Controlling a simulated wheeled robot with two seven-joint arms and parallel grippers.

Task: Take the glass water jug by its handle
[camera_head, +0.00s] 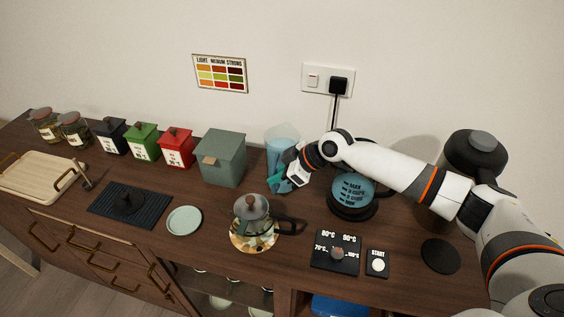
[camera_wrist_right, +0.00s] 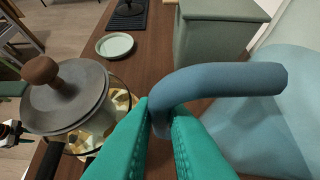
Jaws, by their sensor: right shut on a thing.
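The glass water jug (camera_head: 281,138) is pale blue and see-through and stands upright at the back of the counter, right of the grey-green box. In the right wrist view its blue handle (camera_wrist_right: 225,80) curves across the middle, and the jug's body (camera_wrist_right: 285,110) fills the right side. My right gripper (camera_head: 279,181) is at the jug's front side, its teal fingers (camera_wrist_right: 160,120) shut on the handle. The fingers and wrist hide part of the jug in the head view.
A teapot (camera_head: 251,208) on a patterned trivet stands close in front of the gripper. The grey-green box (camera_head: 222,160) is left of the jug. A kettle (camera_head: 352,190) on its base is to the right, under my arm. A pale saucer (camera_head: 184,221) lies front left.

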